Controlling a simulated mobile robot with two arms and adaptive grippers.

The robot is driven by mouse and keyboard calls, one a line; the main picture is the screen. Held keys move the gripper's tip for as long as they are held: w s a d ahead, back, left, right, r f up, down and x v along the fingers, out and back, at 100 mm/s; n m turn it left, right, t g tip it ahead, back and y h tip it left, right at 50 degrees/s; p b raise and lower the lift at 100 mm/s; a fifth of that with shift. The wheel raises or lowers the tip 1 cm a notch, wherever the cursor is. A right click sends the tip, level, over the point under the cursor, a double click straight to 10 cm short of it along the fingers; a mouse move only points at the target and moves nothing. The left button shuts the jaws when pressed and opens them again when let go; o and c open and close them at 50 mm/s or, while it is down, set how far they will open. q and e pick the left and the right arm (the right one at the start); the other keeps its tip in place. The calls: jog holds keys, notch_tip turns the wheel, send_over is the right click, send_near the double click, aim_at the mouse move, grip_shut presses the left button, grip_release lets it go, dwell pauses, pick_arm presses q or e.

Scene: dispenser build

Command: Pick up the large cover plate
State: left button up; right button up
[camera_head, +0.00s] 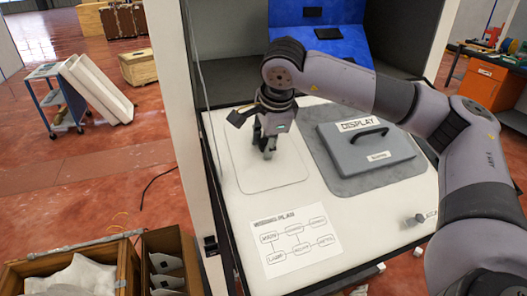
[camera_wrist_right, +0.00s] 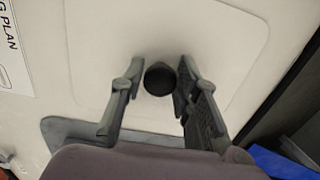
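The large cover plate (camera_head: 285,172) is a pale, round-cornered panel lying flat in the left part of the white work surface. It also shows in the right wrist view (camera_wrist_right: 205,35), with a round black knob (camera_wrist_right: 160,78) on it. My right gripper (camera_head: 266,152) points down over the plate. In the right wrist view its two fingers (camera_wrist_right: 158,85) stand apart on either side of the knob, with a visible gap on the left and a smaller one on the right. The knob is hidden by the gripper in the head view. My left gripper is not in view.
A grey cover (camera_head: 365,155) with a black handle, labelled DISPLAY, sits right of the plate. A wiring plan sheet (camera_head: 296,243) lies in front. A blue box (camera_head: 318,38) stands behind. The cabinet's white post (camera_head: 172,100) rises at the left. Wooden bins (camera_head: 60,262) stand lower left.

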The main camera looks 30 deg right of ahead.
grip_shut()
jog(key=shift+r, duration=0.15)
jog(key=shift+w+r, duration=0.1)
jog(key=shift+r, duration=0.1)
notch_tip(320, 180, up, 11)
jog(key=b, duration=0.3)
notch_tip(320, 180, up, 8)
send_over(265, 142)
jog(key=shift+r+p, duration=0.2)
jog(key=shift+p, duration=0.2)
